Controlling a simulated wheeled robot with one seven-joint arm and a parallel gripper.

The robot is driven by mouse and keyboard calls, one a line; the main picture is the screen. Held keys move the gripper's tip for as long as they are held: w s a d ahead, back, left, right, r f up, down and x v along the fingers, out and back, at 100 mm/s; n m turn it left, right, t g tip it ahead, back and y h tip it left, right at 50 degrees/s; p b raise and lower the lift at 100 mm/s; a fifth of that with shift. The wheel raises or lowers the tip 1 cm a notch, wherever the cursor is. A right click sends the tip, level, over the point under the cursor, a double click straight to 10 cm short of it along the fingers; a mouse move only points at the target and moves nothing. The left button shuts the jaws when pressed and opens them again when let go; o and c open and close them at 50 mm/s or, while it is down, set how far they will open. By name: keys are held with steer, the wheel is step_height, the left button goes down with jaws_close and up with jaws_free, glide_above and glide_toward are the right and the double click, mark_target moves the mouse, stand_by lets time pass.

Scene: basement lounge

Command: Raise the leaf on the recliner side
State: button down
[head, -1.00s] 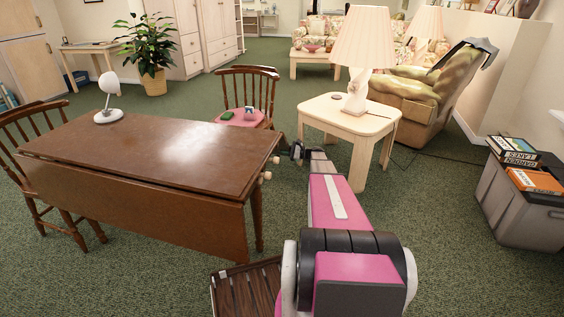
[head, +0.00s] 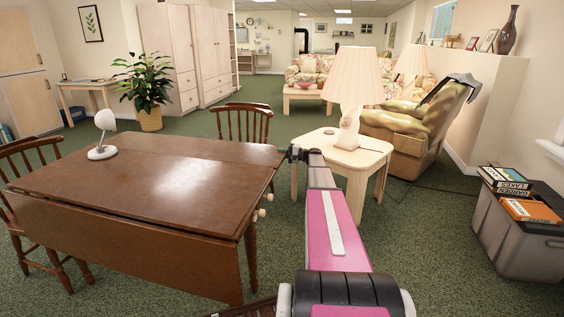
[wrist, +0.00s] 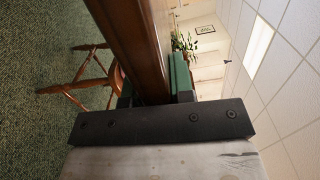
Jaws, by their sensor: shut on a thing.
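The brown drop-leaf table (head: 150,175) stands at left in the head view. Its far leaf (head: 225,149), on the recliner side, is up beyond the top and looks close to level; I cannot tell if it is exactly flush. The near leaf (head: 130,245) hangs down. My gripper (head: 295,153) is at the raised leaf's right end. In the wrist view, my gripper's green pads (wrist: 153,88) are shut on the leaf's wooden edge (wrist: 135,45). Pale knobs (head: 262,212) stick out at the table's right end, below the top.
A white lamp (head: 103,135) stands on the tabletop. A chair (head: 242,122) is behind the raised leaf, its seat hidden. A side table (head: 345,160) with a large lamp stands just right of my gripper, with the recliner (head: 410,125) behind. A grey bin (head: 520,235) is at right.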

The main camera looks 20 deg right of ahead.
steer(key=shift+r+n, duration=0.5)
steer(key=shift+r, duration=0.45)
steer(key=shift+r, duration=0.1)
steer(key=c, duration=1)
jaws_free()
steer(key=shift+s+d, duration=0.15)
steer(key=v, duration=1)
steer(key=shift+s+d, duration=0.15)
steer(key=shift+d, duration=0.05)
